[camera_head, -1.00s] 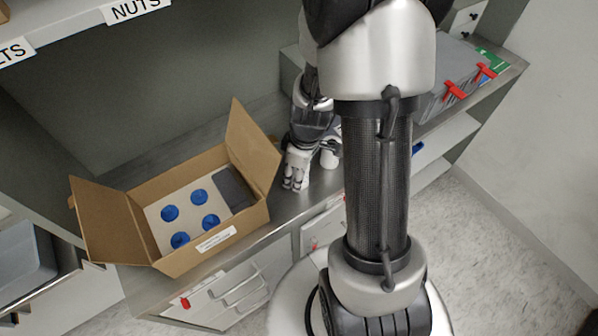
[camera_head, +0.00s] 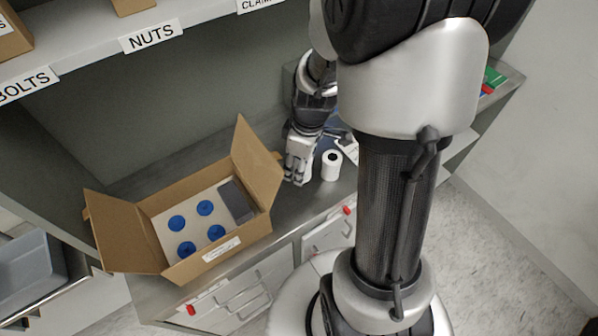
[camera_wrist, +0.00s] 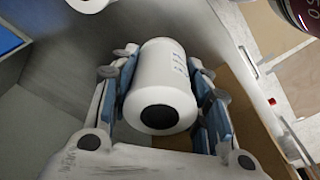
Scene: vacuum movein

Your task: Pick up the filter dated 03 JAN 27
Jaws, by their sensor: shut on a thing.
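My gripper (camera_wrist: 165,68) is shut on a white cylindrical filter (camera_wrist: 164,70), with blue-grey finger pads on both its sides. The filter has a round dark hole in the end facing the wrist camera. Faint dark print runs along its side, too small and blurred to read the date. In the head view my gripper (camera_head: 299,165) is over the steel bench, left of a second white filter (camera_head: 331,167) that stands upright with a dark hole on top. The held filter is hard to make out there, hidden among the fingers.
An open cardboard box (camera_head: 122,234) is on the bench at left, holding several blue round pieces and a dark grey block (camera_head: 236,202). A shelf with labels (camera_head: 152,36) overhangs the back. A dark red object (camera_wrist: 297,14) shows at the wrist view's top right.

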